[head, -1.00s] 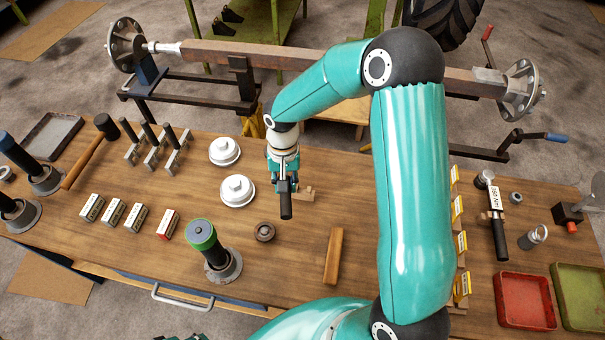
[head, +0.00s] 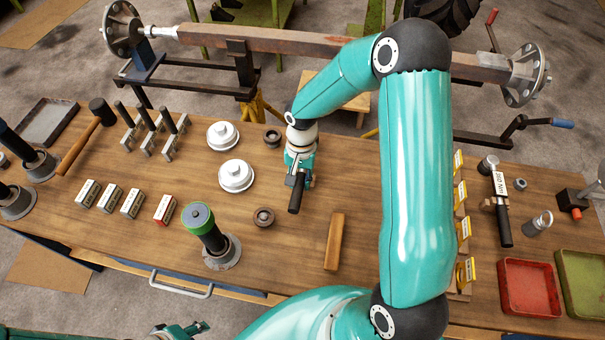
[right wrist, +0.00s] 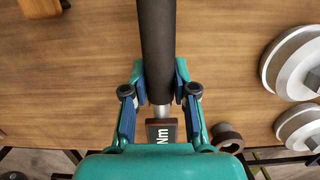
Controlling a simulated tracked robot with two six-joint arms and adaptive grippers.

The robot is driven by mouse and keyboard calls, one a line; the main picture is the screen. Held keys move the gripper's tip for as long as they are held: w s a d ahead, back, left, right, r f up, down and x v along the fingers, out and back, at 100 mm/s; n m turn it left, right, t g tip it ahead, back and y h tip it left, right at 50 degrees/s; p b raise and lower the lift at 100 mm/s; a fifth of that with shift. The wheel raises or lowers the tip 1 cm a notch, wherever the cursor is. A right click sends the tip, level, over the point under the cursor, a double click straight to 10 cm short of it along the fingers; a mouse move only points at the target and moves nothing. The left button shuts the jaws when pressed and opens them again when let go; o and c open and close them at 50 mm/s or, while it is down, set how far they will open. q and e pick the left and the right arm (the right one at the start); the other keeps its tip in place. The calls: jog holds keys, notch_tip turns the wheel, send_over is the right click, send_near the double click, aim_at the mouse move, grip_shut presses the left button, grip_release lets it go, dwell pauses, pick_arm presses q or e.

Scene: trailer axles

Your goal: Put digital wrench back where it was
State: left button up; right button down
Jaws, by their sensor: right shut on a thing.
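My right gripper (head: 298,178) is shut on the digital wrench (head: 296,196), over the middle of the bench. The black handle points toward the bench's front edge in the head view. In the right wrist view the handle (right wrist: 156,45) runs up between the two fingers (right wrist: 160,95), and a dark display block with "Nm" (right wrist: 162,131) shows below them. The rest of the wrench is hidden by my gripper. My left gripper (head: 190,329) is at the bottom edge, away from the wrench; its finger opening is unclear.
Another wrench labelled "350 Nm" (head: 501,205) lies at the right, near a red tray (head: 528,288). Yellow-labelled holders (head: 462,230) stand right of my arm.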

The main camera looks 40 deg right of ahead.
jog(key=shift+f+b, duration=0.4)
jog(key=shift+f, duration=0.15)
dwell(0.4)
jog(key=c, duration=0.8)
grip_release()
jog(key=shift+c, duration=0.2)
jog(key=r, duration=0.7)
jog(key=w+d+r, duration=0.1)
jog(key=r, duration=0.2)
jog(key=shift+r, duration=0.35)
jog(key=shift+d+r, duration=0.1)
jog(key=shift+r, duration=0.45)
